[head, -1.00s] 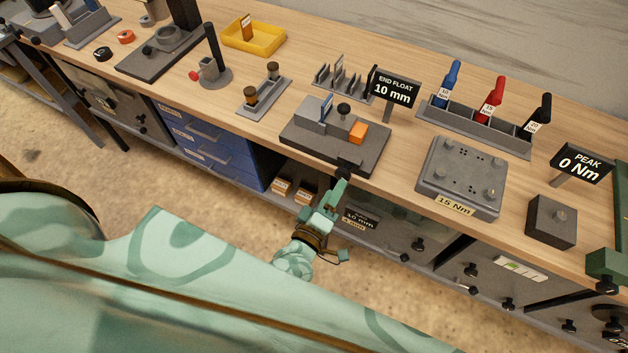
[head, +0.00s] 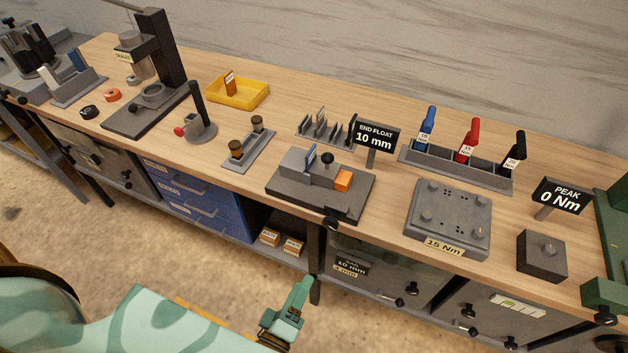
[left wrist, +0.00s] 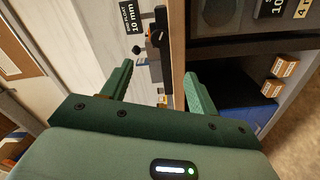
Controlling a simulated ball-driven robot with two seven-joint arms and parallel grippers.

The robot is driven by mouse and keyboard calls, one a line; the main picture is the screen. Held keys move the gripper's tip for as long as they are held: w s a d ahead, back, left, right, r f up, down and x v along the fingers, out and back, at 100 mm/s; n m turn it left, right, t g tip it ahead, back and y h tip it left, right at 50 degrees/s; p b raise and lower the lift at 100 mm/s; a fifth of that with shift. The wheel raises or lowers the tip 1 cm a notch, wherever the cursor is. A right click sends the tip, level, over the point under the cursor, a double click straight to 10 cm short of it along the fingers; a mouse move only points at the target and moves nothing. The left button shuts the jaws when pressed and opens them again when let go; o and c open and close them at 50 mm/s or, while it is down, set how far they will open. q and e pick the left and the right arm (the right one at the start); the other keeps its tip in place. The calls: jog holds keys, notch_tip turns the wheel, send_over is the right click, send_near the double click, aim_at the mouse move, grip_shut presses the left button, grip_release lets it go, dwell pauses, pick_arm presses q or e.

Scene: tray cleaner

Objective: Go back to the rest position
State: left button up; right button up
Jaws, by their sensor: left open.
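My left gripper (head: 302,284) is low in the head view, in front of the workbench and below the level of its top (head: 225,182). It is clear of the bench front. In the left wrist view the two green fingers of this gripper (left wrist: 158,86) stand wide apart with nothing between them. My right gripper is in neither view.
Near the bench's front edge stand the end-float fixture (head: 322,196), the 15 Nm plate (head: 448,222) and a dark block (head: 541,256). Blue drawers (head: 205,208) and a shelf with small boxes (head: 270,237) are below. The floor in front is open.

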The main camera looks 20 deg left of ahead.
pick_arm(q)
jog(key=shift+f, duration=0.1)
jog(key=s+a+f+m+g+h+b, duration=0.1)
jog(key=s+f+m+g, duration=0.25)
jog(key=f, duration=0.45)
jog(key=s+a+f+m+g+b, duration=0.1)
jog(key=s+f+m+g+b, duration=0.2)
jog(key=f, duration=0.5)
jog(key=s+a+f+m+g+h, duration=0.1)
jog(key=s+f+m+g, duration=0.15)
jog(key=f+m, duration=0.45)
jog(key=s+a+f+m+g+y+b, duration=0.1)
jog(key=s+a+f+m+g, duration=0.1)
jog(key=s+a+f+g, duration=0.2)
jog(key=s+a+f+m+g+y+b, duration=0.1)
jog(key=s+a+f+g, duration=0.3)
jog(key=s+f, duration=0.5)
jog(key=s, duration=0.3)
jog(key=shift+s+a+m+y, duration=0.25)
jog(key=shift+a+m+y, duration=0.05)
jog(key=shift+a+m, duration=0.05)
